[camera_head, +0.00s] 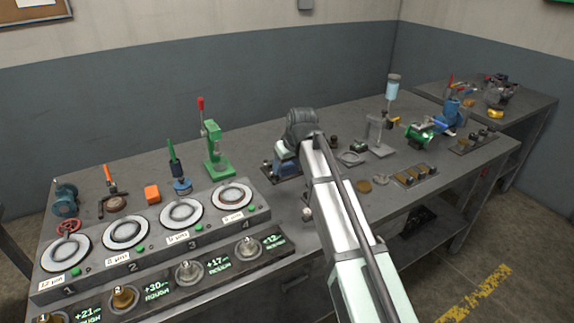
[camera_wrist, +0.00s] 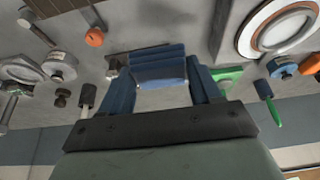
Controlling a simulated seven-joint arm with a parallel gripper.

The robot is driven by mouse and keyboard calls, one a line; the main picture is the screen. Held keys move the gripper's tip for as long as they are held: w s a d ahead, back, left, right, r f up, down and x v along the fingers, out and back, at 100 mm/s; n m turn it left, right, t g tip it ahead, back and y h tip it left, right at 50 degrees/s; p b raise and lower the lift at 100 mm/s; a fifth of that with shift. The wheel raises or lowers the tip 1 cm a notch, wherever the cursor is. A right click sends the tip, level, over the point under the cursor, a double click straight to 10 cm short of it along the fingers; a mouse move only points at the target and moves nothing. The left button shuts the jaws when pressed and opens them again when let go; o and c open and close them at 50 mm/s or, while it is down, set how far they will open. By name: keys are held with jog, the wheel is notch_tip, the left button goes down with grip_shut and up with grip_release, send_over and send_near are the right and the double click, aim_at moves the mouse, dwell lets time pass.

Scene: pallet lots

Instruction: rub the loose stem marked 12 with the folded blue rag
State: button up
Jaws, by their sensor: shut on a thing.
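My gripper (camera_wrist: 160,82) is shut on the folded blue rag (camera_wrist: 157,62), which lies between its two blue fingers in the wrist view. In the head view my gripper (camera_head: 281,166) is low over the middle of the bench, behind the front panel's right end, and partly hidden by my arm. A grey metal stem (camera_head: 249,248) stands at the right end of the front row, beside a green display reading +12. The rag is apart from this stem. Whether the rag touches the bench is unclear.
A raised panel with several round dials (camera_head: 182,213) lies behind the stem row. Another stem (camera_head: 189,271) stands left of the +12 one. A green press (camera_head: 213,150) stands behind the dials. Small parts and a green vise (camera_head: 421,134) are to the right.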

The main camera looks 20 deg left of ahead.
jog(key=shift+w+d+f, duration=0.1)
jog(key=shift+w+d, duration=0.9)
jog(key=shift+d, duration=0.1)
jog(key=w+a+n+g, duration=0.1)
jog(key=w+a+n, duration=0.1)
jog(key=w, duration=0.3)
jog(key=w+a+r+n+g+y, duration=0.1)
jog(key=w+a+n, duration=0.1)
jog(key=w+n, duration=0.2)
jog(key=w+a+r+n+g, duration=0.1)
jog(key=w+a+n, duration=0.1)
jog(key=w, duration=0.5)
jog(key=shift+r+n, duration=0.15)
jog(key=shift+n, duration=0.35)
